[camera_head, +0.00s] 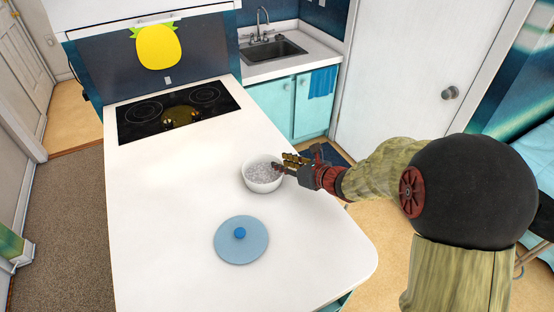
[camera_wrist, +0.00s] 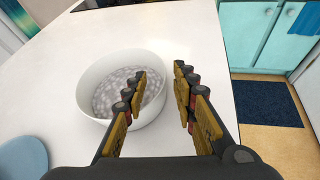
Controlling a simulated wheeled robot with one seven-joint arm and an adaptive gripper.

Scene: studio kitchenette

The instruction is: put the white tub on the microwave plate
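The white tub (camera_head: 262,187) is a round bowl with grey speckled contents, upright on the white counter. It also shows in the wrist view (camera_wrist: 120,59). My gripper (camera_head: 283,162) is at the tub's right rim, and it also shows in the wrist view (camera_wrist: 160,74). Its fingers are apart with nothing clamped between them. In the wrist view the left finger overlaps the tub's opening and the right finger is outside the wall. I cannot tell whether a finger touches the rim. I see no microwave plate in either view.
A blue round lid with a knob (camera_head: 241,248) lies on the counter (camera_head: 170,220) in front of the tub. A sink (camera_head: 273,50) is behind. The counter's left side is clear.

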